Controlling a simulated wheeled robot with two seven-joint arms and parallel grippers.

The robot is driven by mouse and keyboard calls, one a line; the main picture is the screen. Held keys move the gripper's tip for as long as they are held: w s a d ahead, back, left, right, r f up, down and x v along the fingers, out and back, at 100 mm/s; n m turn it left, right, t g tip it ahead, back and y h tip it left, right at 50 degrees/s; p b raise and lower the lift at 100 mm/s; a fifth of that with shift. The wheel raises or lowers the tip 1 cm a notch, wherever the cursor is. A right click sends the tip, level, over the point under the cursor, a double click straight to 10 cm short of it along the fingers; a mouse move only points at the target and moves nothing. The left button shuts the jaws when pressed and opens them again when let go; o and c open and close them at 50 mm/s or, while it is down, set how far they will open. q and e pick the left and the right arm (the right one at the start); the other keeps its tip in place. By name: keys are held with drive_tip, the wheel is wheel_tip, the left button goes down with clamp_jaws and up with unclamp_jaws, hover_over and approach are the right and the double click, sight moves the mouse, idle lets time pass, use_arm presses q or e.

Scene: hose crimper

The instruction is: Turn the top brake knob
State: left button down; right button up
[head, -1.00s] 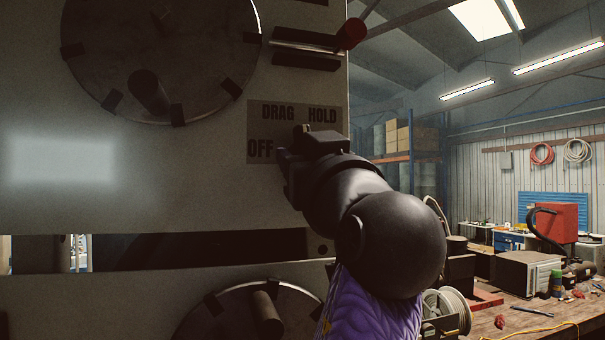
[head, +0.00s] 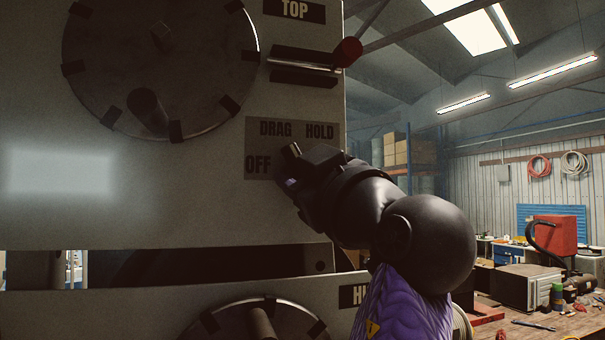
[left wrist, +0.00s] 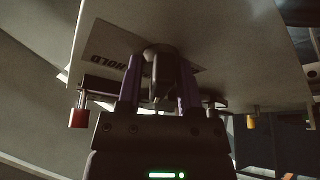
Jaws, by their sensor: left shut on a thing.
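The top brake knob's plate (head: 290,131), marked DRAG, HOLD and OFF, is on the upper grey panel (head: 180,200), below the TOP label (head: 294,10). My left gripper (head: 288,166) is at the plate, just right of the word OFF, and covers most of the knob in the head view. In the left wrist view the dark knob (left wrist: 160,62) sits between the two fingers (left wrist: 158,85), which are shut on it. Part of the word HOLD (left wrist: 106,62) shows beside it. The knob's exact pointing direction is hard to tell. My right gripper is not in view.
A large round disc with a crank handle (head: 147,112) is left of the plate. A red-ended lever (head: 347,51) juts out above it. A second disc (head: 258,324) is on the lower panel. A cluttered workbench (head: 560,326) stands at the right.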

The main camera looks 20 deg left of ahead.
use_arm(q)
drive_tip(key=c, duration=0.6)
unclamp_jaws()
drive_tip(key=shift+s, duration=0.1)
drive_tip(key=shift+s+d, duration=0.1)
drive_tip(key=b+v, duration=0.4)
drive_tip(key=v, duration=0.6)
drive_tip(key=shift+b, duration=0.3)
